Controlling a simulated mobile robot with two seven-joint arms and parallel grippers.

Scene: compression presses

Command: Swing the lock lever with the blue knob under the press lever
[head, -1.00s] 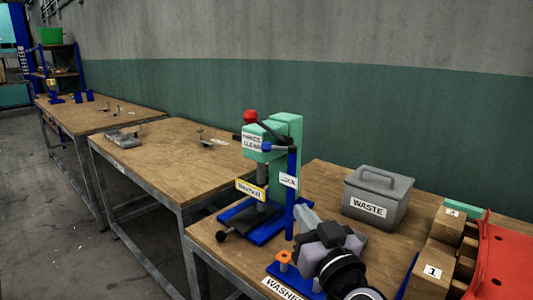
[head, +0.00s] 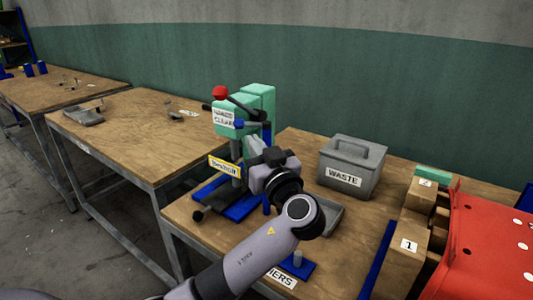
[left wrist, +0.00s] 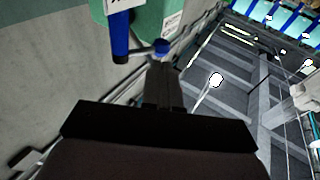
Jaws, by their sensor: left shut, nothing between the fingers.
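The green press (head: 262,100) stands on the middle table. Its press lever ends in a red knob (head: 220,92) at the upper left. The lock lever with the blue knob (head: 239,124) reaches left from the blue post across the press front. The knob also shows in the left wrist view (left wrist: 161,46), just beyond the fingertips. My left gripper (head: 256,147) is shut and empty, just below and right of the blue knob. In the left wrist view its fingers (left wrist: 164,72) look close to the knob; I cannot tell whether they touch. My right gripper is out of view.
A grey waste bin (head: 352,168) stands right of the press. Numbered wooden blocks (head: 408,245) and a red panel (head: 490,240) are farther right. A blue washer stand (head: 297,265) sits at the table front. A yellow-labelled plate (head: 224,166) is on the press.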

